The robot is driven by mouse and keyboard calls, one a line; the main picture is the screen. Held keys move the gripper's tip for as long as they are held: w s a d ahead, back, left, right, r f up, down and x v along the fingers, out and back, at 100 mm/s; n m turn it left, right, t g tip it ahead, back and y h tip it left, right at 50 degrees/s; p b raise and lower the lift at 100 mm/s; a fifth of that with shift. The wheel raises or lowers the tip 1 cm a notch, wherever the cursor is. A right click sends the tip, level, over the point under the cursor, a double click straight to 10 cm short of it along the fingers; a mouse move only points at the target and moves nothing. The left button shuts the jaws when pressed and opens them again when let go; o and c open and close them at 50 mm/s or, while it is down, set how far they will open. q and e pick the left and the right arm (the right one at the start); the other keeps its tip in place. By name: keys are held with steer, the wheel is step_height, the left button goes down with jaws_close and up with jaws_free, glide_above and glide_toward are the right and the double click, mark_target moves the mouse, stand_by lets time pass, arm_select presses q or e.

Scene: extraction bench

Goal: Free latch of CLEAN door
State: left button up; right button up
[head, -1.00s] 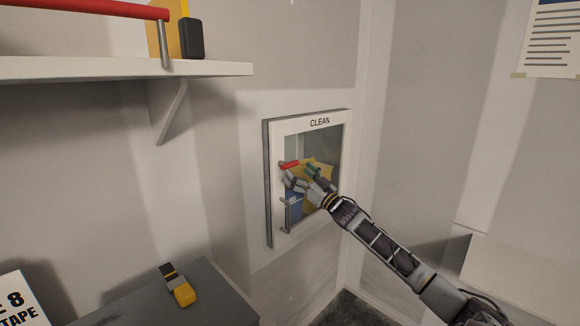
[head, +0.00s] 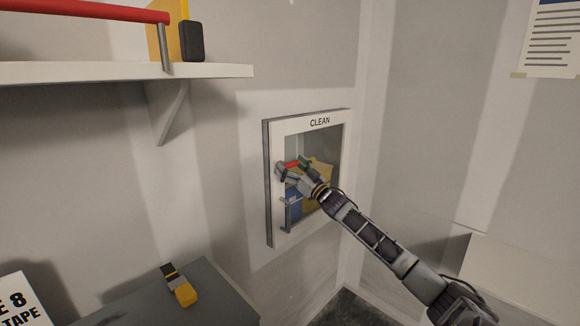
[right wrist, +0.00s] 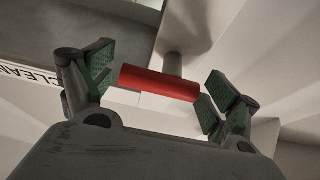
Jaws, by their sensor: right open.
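The CLEAN door (head: 309,125) is a white-framed door with a glass pane, set in the wall, and it looks shut. Its latch has a red handle (head: 292,164) on the left side of the frame. In the right wrist view the red handle (right wrist: 160,83) lies between the two fingers on a grey post. My right gripper (head: 293,167) is at the latch with its fingers spread either side of the red handle. In the right wrist view the gripper (right wrist: 158,95) is open, with green pads facing the handle. The left gripper is out of view.
Behind the glass are a blue item (head: 293,206) and a tan item (head: 318,178). A grey vertical pull bar (head: 288,215) sits low on the door. A white shelf (head: 120,71) juts out at upper left. A grey bench (head: 215,290) bears a yellow-black tool (head: 180,286).

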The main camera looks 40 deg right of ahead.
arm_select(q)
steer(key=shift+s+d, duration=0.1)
arm_select(e)
steer(key=c, duration=0.9)
steer(key=shift+c, duration=0.7)
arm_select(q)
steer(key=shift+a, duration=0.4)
